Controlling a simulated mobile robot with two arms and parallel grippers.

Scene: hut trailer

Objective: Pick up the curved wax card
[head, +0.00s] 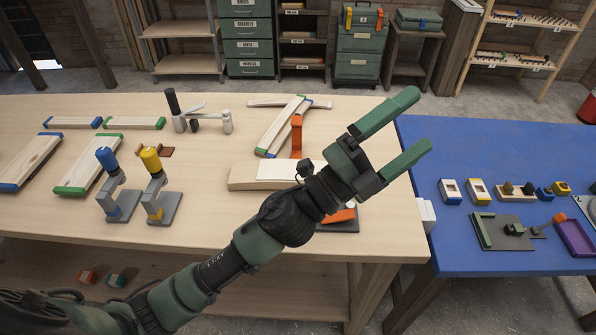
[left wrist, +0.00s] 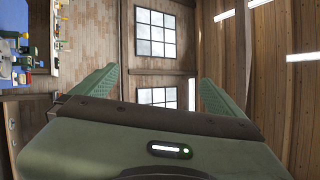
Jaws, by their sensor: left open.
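I cannot make out for certain which thing is the curved wax card. My left gripper (head: 416,121) is open and empty, held above the gap between the pale wooden table (head: 222,225) and the blue table (head: 500,150). In the left wrist view its two green fingers (left wrist: 157,88) stand wide apart with nothing between them; that view faces windows and walls. On the wooden table, a pale wooden block with a white top (head: 276,172) and an orange upright piece (head: 297,137) lie partly behind my left arm. My right gripper is not in view.
Boards with green and blue ends (head: 92,164) and two clamps with blue (head: 107,158) and yellow (head: 150,158) tops occupy the wooden table's left. The blue table holds small blocks (head: 477,190), a grey plate (head: 505,232) and a purple tray (head: 575,238).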

